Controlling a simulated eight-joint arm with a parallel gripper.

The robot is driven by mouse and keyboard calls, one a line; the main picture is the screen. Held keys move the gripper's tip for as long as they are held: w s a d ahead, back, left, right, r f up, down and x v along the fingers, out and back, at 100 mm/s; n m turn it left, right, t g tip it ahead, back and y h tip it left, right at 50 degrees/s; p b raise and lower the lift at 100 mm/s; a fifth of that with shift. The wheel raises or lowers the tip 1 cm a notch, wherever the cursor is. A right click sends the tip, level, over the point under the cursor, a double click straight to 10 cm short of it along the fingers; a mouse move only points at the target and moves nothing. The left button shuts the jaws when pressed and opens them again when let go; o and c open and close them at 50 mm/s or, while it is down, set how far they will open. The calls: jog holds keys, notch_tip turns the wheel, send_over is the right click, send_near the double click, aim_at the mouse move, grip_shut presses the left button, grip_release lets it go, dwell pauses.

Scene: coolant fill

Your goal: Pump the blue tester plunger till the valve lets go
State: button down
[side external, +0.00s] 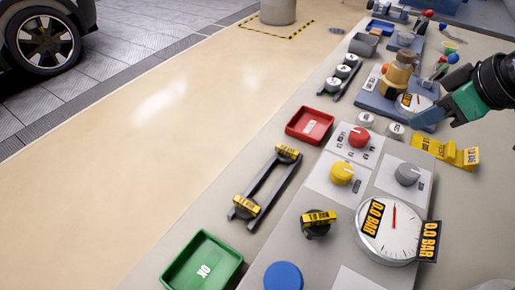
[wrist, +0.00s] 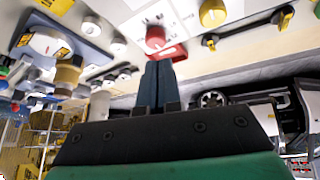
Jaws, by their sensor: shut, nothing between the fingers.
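A round blue cap (side external: 283,276), which looks like the tester plunger's top, sits at the bottom edge of the side view, partly cut off. The large white dial (side external: 388,245) beside it has a red needle and labels reading 0.0 BAR. A brass-coloured fitting (side external: 402,70), perhaps the valve, stands on a blue base at the back; it also shows in the wrist view (wrist: 68,75). My gripper (side external: 430,121) is at the upper right, beside that base and far from the blue cap. In the wrist view its dark fingers (wrist: 158,68) are together and empty.
The panel carries a red knob (side external: 359,137), a yellow knob (side external: 341,173), a grey knob (side external: 408,174) and a black knob with a yellow label (side external: 316,224). A red tray (side external: 310,125) and a green OK tray (side external: 202,266) lie to the left. A yellow stepped block (side external: 446,152) is near my gripper.

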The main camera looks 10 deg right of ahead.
jog(key=s+a+r+n+g+y, duration=0.1)
jog(key=s+a+r+n+g, duration=0.15)
jog(key=a+n, duration=0.35)
jog(key=s+a+r+n+g+y, duration=0.1)
jog(key=a+r+n+g, duration=0.15)
jog(key=a+n, duration=0.4)
notch_tip(320, 180, up, 4)
jog(key=r+n+g+h, duration=0.1)
jog(key=n+g, duration=0.2)
jog(key=n, duration=0.7)
send_over(288, 275)
jog(key=w+d, duration=0.2)
jog(key=shift+f, duration=0.25)
jog(key=shift+f, duration=0.1)
jog(key=x, duration=1.2)
jog(key=shift+w+d+f, duration=0.15)
jog(key=shift+d+f, duration=0.1)
jog(key=shift+f, duration=0.7)
jog(key=shift+f, duration=0.1)
jog(key=shift+f, duration=1.35)
